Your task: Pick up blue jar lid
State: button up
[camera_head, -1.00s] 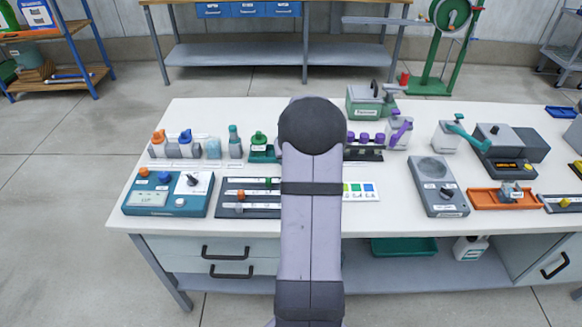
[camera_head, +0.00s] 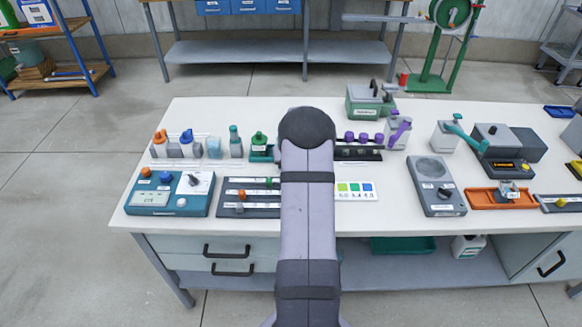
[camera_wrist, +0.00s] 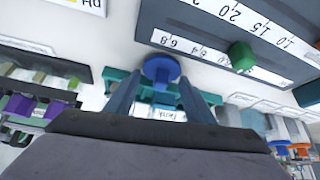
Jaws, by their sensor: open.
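A round blue lid (camera_wrist: 161,69) shows in the wrist view, between and just past the tips of my gripper (camera_wrist: 160,80). The gripper is open, with one finger on each side of the lid, and holds nothing. I cannot tell whether the fingers touch it. A teal rack or stand (camera_wrist: 118,76) with a small white label is beyond the fingers, partly hidden by them. In the head view my arm hides the gripper and the lid.
A dark slider panel (camera_head: 232,209) with a green knob (camera_wrist: 241,55) is close to the gripper. Orange and blue capped bottles (camera_head: 187,146) stand to the left. A rack with purple knobs (camera_head: 363,138) and a grey device (camera_head: 436,180) are to the right.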

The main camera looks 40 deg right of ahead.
jog(key=c, duration=0.6)
jog(key=shift+c, duration=0.2)
notch_tip(320, 180, up, 10)
jog(key=shift+r, duration=0.1)
notch_tip(320, 180, up, 2)
jog(key=shift+r+p, duration=0.1)
jog(key=shift+p, duration=0.5)
dwell(0.3)
